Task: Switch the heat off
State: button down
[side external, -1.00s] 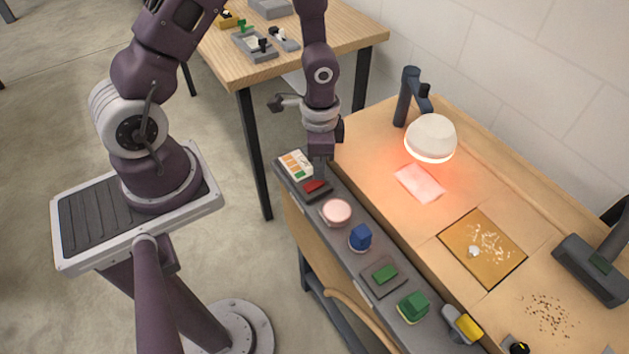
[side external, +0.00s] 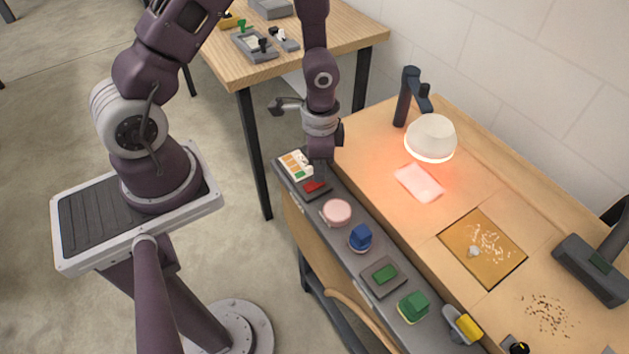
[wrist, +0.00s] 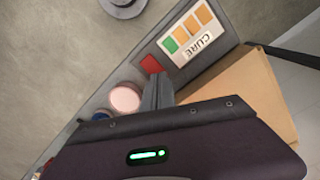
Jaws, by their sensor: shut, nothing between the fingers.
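The heat lamp (side external: 430,138) glows and casts red light on a pink sheet (side external: 419,183) below it. A red rocker switch (side external: 314,186) sits in a dark plate on the grey control strip, beside a panel marked CURE (wrist: 192,34). The red switch also shows in the wrist view (wrist: 151,63). My gripper (side external: 319,172) is shut and empty, pointing down right at the red switch. Its fingertips show in the wrist view (wrist: 158,84) close to the switch. I cannot tell whether they touch it.
Along the strip lie a pink round button (side external: 336,212), a blue knob (side external: 360,238), a green switch (side external: 384,273), a green button (side external: 413,307) and a yellow-faced control (side external: 467,325). The lamp post (side external: 408,98) stands behind the strip.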

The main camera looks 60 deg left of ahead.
jog(key=shift+f, duration=0.45)
jog(key=shift+r, duration=3.55)
